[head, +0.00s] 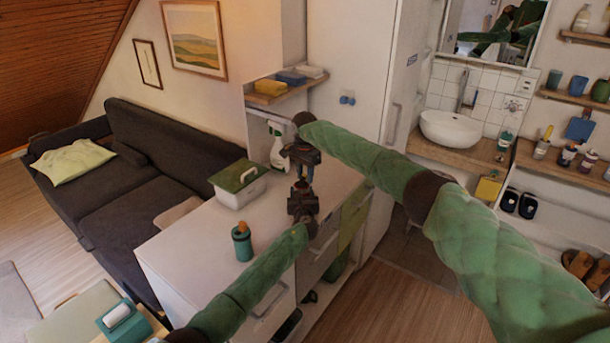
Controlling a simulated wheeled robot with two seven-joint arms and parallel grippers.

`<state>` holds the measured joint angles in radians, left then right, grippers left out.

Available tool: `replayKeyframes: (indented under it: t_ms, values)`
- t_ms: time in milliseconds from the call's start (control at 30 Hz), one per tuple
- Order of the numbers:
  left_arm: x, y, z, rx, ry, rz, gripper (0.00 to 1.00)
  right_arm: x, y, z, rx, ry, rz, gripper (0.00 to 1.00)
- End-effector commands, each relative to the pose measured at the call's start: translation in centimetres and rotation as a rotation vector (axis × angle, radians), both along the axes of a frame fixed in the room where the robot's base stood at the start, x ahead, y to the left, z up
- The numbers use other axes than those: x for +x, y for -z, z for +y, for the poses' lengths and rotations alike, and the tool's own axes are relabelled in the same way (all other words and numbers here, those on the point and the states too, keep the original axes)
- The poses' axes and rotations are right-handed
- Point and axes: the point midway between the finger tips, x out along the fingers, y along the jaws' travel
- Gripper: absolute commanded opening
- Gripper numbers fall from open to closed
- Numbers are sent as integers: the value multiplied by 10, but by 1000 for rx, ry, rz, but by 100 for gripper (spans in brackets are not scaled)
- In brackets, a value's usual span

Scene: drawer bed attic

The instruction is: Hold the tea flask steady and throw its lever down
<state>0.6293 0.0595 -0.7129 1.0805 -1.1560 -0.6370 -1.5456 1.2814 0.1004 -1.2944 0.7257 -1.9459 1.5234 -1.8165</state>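A small green flask-like container (242,246) with an orange top stands upright on the white counter (190,250), near its front left. It is the likeliest tea flask, but I cannot make out a lever on it. My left gripper (302,190) reaches in from the bottom and is over the right part of the counter, to the right of and apart from this container. My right gripper (304,174) points down just above the left one. The two grippers overlap closely in the picture. Anything between their fingers is too small and dark to tell, as is their opening.
A white box with a green lid (238,183) and a white spray bottle (277,148) stand farther back on the counter. A shelf with folded cloths (285,88) hangs above. The counter's middle is clear.

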Motion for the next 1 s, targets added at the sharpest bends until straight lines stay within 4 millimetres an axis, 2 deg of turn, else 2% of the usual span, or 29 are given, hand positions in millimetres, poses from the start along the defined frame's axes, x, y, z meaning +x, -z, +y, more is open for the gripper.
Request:
replayKeyframes:
  t_ms: [33, 133, 167, 933, 967, 1000]
  values:
    - [0, 1, 1, 1, -1, 1, 25, 0, 0, 0, 0, 0, 0, 22]
    - [0, 1, 0, 1, -1, 1, 25, 0, 0, 0, 0, 0, 0, 3]
    - [0, 1, 0, 1, -1, 1, 25, 0, 0, 0, 0, 0, 0, 0]
    - [0, 1, 0, 0, 0, 1, 25, 3, 3, -2, 83, 1, 91, 0]
    - [0, 1, 0, 0, 0, 1, 25, 3, 3, -2, 83, 1, 91, 25]
    - [0, 1, 0, 0, 0, 1, 25, 3, 3, -2, 83, 1, 91, 33]
